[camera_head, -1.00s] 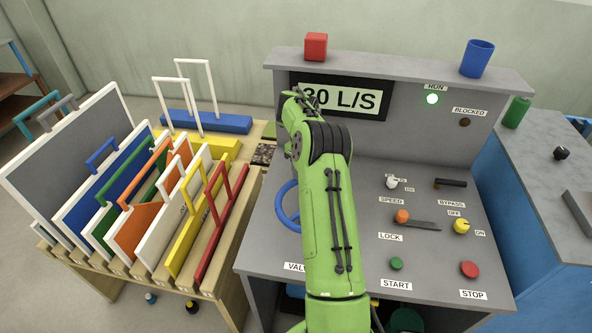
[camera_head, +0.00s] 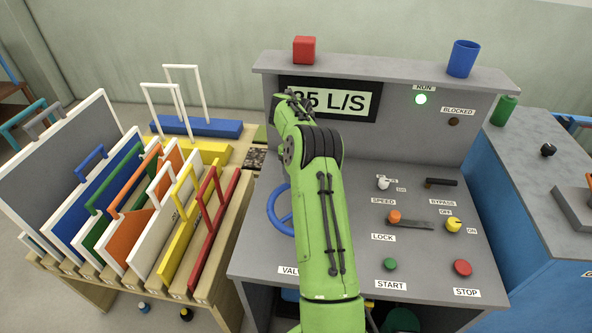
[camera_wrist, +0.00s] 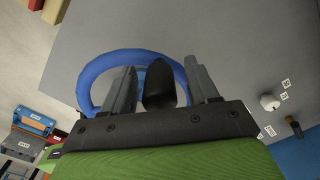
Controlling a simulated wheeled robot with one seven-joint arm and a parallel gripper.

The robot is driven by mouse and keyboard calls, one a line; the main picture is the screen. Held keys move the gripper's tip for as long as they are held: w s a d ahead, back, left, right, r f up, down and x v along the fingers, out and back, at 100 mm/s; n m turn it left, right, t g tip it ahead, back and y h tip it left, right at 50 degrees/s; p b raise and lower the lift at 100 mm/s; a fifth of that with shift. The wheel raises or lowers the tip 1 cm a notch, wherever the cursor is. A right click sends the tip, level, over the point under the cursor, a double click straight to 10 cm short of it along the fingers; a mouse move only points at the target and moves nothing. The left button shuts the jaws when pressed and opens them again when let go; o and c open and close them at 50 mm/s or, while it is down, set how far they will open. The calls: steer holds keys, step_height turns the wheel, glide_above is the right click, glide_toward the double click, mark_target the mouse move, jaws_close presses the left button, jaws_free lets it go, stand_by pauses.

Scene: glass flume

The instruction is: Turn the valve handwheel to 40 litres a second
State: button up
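The blue valve handwheel (camera_head: 279,210) is on the left of the grey console, partly hidden behind my arm in the head view. In the wrist view its blue ring (camera_wrist: 93,75) lies beneath my gripper (camera_wrist: 160,78). A black knob (camera_wrist: 160,88) stands between my two fingers, with a narrow gap visible on each side, so the gripper looks open around it. The display (camera_head: 350,103) seems to read 35 L/S; my arm partly covers the first digit. The head view hides my fingers.
Knobs, levers, the green START button (camera_head: 390,264) and the red STOP button (camera_head: 462,268) are right of my arm. A rack of coloured panels (camera_head: 120,210) stands at left.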

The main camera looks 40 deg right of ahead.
step_height(320, 180, up, 16)
steer(key=p, duration=0.5)
steer(key=shift+f, duration=0.15)
